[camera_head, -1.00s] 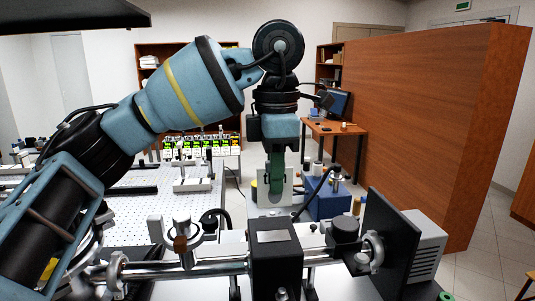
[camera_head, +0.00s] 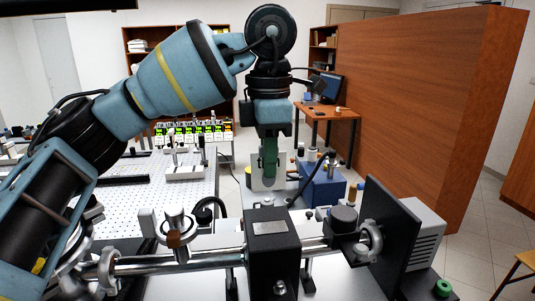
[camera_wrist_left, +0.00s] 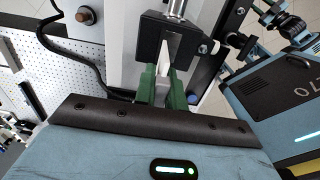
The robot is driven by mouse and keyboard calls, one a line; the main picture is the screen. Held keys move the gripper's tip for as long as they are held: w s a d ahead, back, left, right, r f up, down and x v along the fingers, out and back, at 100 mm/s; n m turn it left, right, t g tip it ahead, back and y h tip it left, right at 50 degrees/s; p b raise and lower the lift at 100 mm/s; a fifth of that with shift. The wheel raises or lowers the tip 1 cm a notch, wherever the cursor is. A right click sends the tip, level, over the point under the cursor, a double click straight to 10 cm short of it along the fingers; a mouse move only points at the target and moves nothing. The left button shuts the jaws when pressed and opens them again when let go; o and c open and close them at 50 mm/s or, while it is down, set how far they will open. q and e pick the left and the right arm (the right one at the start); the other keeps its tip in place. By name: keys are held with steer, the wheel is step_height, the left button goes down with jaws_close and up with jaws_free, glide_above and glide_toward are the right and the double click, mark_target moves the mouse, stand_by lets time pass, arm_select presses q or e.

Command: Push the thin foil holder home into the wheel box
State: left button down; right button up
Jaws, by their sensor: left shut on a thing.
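A black box (camera_head: 264,252) with a pale label on top stands at the front middle of the head view, with a shiny tube at its side. My left gripper (camera_head: 270,166) points down behind it. In the left wrist view the green fingers (camera_wrist_left: 164,91) are shut on a thin pale piece (camera_wrist_left: 163,72), which I take to be the foil holder. The piece lies in line with a pale slot in a black block (camera_wrist_left: 151,36), which looks like the wheel box. How deep it sits in the slot I cannot tell. My right gripper is not in view.
A black upright panel (camera_head: 388,235) and a grey vented unit (camera_head: 427,242) stand to the right. A perforated optical table (camera_head: 185,205) is at the left. A blue box (camera_head: 323,187) is behind. A dark cable (camera_wrist_left: 72,62) hangs left in the wrist view.

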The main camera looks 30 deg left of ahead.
arm_select(q)
step_height(320, 180, down, 4)
steer(key=shift+f, duration=0.6)
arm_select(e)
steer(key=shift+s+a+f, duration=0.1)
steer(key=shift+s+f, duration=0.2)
arm_select(q)
steer(key=shift+f+b, duration=0.4)
steer(key=shift+f, duration=1.2)
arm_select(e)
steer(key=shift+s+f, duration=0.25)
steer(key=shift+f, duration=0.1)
arm_select(q)
steer(key=c, duration=1.4)
jaws_free()
steer(key=shift+r, duration=3.95)
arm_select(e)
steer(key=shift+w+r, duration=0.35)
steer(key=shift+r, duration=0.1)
arm_select(q)
steer(key=shift+r+p, duration=0.1)
steer(key=shift+p, duration=0.2)
